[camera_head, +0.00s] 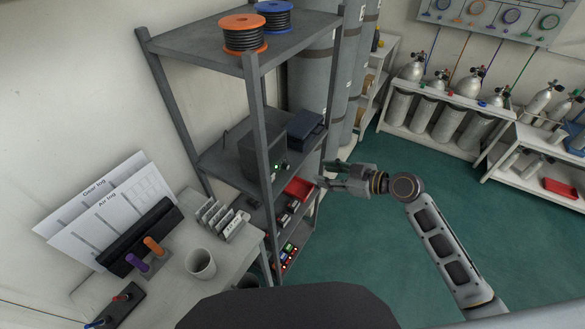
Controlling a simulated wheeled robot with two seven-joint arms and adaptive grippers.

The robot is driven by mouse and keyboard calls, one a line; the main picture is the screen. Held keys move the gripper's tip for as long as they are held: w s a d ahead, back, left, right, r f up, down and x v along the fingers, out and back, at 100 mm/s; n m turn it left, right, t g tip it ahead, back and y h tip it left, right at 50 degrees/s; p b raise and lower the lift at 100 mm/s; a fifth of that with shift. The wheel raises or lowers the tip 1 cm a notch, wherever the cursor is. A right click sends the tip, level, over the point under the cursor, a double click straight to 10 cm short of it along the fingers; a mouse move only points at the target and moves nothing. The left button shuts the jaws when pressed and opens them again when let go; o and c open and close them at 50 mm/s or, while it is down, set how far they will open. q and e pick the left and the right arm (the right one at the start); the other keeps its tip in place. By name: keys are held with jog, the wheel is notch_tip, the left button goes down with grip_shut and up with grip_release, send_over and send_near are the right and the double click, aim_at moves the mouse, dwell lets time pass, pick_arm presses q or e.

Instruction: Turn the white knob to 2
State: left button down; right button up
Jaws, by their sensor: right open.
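I cannot make out a white knob or its number marks in the head view. A dark grey box (262,158) with a small green light on its front stands on the middle shelf of the rack. A wall panel with round coloured gauges (511,16) hangs at the top right; its small parts are too small to read. My right gripper (324,175) is open and empty, its fingers pointing left, just right of the rack as seen here. My left gripper is not in view.
The grey rack (262,110) carries cable spools (243,38), a blue-grey case (305,130) and a red tray (299,188). A table at lower left holds a white cup (200,263). Gas cylinders (468,83) stand at the right. Green floor (370,250) is open between.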

aim_at(288, 167)
jog(key=shift+w+a, duration=0.1)
jog(key=shift+p+x, duration=1.8)
jog(key=shift+x, duration=5)
jog(key=shift+f, duration=0.1)
jog(key=shift+c, duration=0.3)
grip_shut()
